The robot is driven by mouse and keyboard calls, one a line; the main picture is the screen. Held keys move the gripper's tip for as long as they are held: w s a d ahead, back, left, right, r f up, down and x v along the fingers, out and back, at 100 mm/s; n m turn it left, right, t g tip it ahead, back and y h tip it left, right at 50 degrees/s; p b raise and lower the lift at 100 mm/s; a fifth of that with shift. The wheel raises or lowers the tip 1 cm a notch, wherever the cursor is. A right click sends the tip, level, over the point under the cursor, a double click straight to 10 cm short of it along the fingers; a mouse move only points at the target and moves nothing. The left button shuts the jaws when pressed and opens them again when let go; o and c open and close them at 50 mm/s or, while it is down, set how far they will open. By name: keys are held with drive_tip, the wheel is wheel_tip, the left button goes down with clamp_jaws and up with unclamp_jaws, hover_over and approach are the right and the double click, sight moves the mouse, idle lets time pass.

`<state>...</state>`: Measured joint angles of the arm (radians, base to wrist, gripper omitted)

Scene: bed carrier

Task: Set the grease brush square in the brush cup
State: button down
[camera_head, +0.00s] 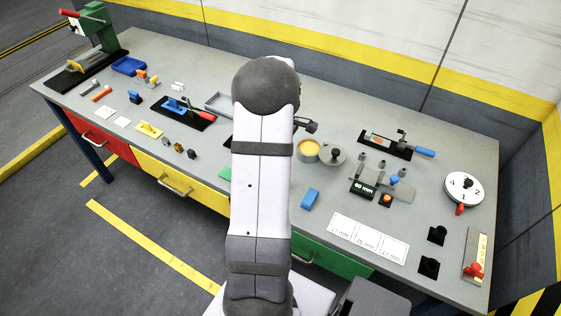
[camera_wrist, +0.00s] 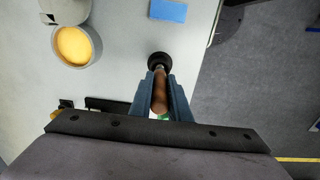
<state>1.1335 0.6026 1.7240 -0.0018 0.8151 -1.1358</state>
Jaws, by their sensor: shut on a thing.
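The grease brush shows in the wrist view as a brown wooden handle (camera_wrist: 160,92) between the two blue-grey fingers of my gripper (camera_wrist: 160,95), which are shut on it. A dark round piece (camera_wrist: 160,61) lies at the far end of the handle and looks like the brush cup. A short pale part of the brush meets its rim or overlaps it. I cannot tell whether the brush tip is inside the cup or above it, nor whether it stands square. In the head view my own arm hides the gripper, the brush and this cup.
The pot of yellow grease (camera_head: 307,150) stands open beside its grey lid (camera_head: 332,155). A blue block (camera_head: 310,198) lies near the front edge; in the wrist view it (camera_wrist: 168,11) is just beyond the dark round piece. The bench edge (camera_wrist: 216,30) runs to the right.

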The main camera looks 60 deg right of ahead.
drive_tip(key=shift+f+b, duration=0.65)
drive_tip(key=shift+f, duration=0.55)
drive_tip(key=c, duration=1.6)
unclamp_jaws()
drive_tip(key=shift+r+b, duration=1.15)
drive_tip(key=shift+r, duration=2.55)
